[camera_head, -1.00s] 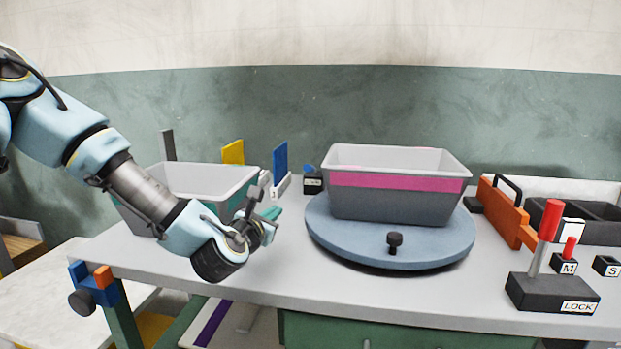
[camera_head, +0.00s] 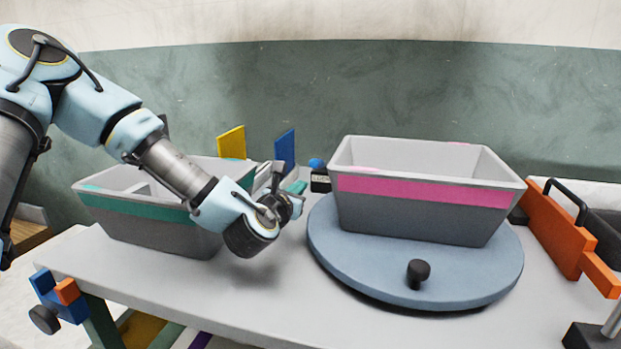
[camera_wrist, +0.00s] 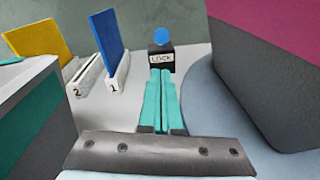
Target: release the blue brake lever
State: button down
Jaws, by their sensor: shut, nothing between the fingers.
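The blue brake lever shows as a round blue knob (camera_head: 317,163) above a small black block labelled LOCK (camera_head: 320,183), behind and left of the turntable. In the wrist view the blue knob (camera_wrist: 162,36) stands over the LOCK block (camera_wrist: 161,57), straight ahead of my fingers. My gripper (camera_head: 297,188) is shut and empty, with its teal fingers side by side. In the wrist view my gripper (camera_wrist: 160,72) points at the front of the block, its tips below the knob. I cannot tell whether they touch the block. The lever's stem is hidden.
A grey bin with a pink band (camera_head: 425,190) sits on the blue-grey turntable (camera_head: 340,262), close to my gripper's right. A teal-banded bin (camera_head: 140,215) is left, behind my arm. Yellow (camera_wrist: 40,38) and blue (camera_wrist: 108,40) panels stand in numbered holders left of the block.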

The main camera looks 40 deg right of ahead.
aim_at(319, 164)
jog(key=p+x, duration=0.2)
jog(key=x, duration=0.8)
jog(key=shift+r+y+p, duration=0.4)
jog(key=shift+r+p, duration=0.1)
jog(key=shift+p, duration=0.3)
